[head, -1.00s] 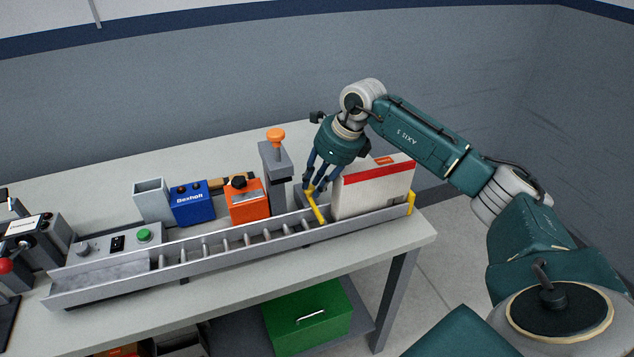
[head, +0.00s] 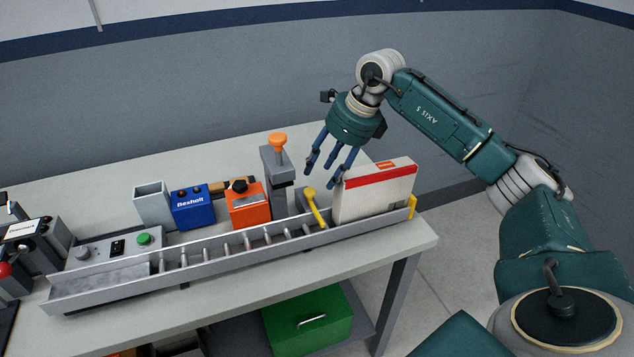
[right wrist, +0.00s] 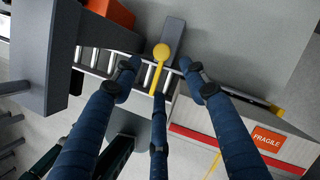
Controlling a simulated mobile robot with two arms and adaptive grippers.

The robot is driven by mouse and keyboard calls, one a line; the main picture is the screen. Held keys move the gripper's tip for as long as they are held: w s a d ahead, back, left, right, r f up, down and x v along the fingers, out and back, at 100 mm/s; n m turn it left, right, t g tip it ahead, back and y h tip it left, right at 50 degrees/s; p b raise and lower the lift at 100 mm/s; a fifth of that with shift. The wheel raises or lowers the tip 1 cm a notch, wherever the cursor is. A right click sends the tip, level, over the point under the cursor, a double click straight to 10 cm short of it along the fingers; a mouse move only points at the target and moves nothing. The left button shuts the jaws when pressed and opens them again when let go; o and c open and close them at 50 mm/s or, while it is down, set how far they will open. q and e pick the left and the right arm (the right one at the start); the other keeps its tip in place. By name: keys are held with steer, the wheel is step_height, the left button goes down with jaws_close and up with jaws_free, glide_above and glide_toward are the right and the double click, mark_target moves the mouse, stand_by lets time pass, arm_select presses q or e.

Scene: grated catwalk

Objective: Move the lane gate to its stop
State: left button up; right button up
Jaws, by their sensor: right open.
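The lane gate is a yellow bar (head: 317,212) with a round knob, lying across the roller conveyor (head: 230,249) just left of a white carton. In the right wrist view, the gate's knob and bar (right wrist: 161,53) show between the fingertips, apart from them. My right gripper (head: 323,178) is open and empty, raised above the gate and the carton's left end. It also shows in the right wrist view (right wrist: 158,85). I cannot tell which part is the gate's stop. My left gripper is not in view.
The white carton (head: 375,198) with a red band stands at the conveyor's right end by a yellow end piece (head: 412,206). Orange (head: 247,206) and blue (head: 192,210) boxes stand further left.

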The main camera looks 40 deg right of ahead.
steer(key=shift+v, duration=1.95)
